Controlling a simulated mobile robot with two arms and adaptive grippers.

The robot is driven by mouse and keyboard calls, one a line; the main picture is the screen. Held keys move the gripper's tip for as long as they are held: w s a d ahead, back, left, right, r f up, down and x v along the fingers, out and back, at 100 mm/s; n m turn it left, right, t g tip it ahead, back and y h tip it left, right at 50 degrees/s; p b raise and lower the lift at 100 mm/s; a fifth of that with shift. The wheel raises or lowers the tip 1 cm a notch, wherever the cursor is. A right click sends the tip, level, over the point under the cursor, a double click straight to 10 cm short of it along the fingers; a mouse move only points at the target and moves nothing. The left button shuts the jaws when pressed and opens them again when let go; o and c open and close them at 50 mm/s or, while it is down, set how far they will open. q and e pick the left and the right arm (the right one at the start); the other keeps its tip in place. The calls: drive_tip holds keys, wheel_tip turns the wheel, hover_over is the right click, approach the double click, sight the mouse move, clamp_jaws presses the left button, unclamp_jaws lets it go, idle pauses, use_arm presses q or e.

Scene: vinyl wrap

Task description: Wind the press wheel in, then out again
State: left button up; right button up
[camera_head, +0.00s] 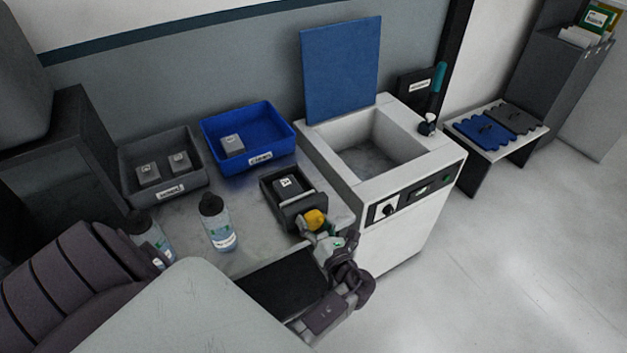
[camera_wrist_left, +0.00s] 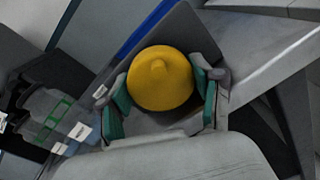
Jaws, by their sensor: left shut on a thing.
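My left gripper (camera_head: 321,232) is at the wheel. In the left wrist view the round yellow wheel (camera_wrist_left: 160,78), with a small knob in its middle, sits between the green-padded fingers of the left gripper (camera_wrist_left: 162,92), which are closed around it. The gripper hides part of the wheel in the head view. My right gripper is not in view.
A grey bin (camera_head: 205,181) with two blocks and a blue bin (camera_head: 290,150) with one block stand at the back. Two bottles (camera_head: 217,222) stand left of the press. A white machine (camera_head: 425,205) with a raised blue lid (camera_head: 341,68) stands close on the right.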

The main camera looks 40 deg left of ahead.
sight(313, 215)
use_arm(q)
drive_tip(key=o, duration=1.1)
drive_tip(key=shift+o, duration=0.2)
wheel_tip(313, 215, up, 10)
drive_tip(key=shift+r, duration=0.1)
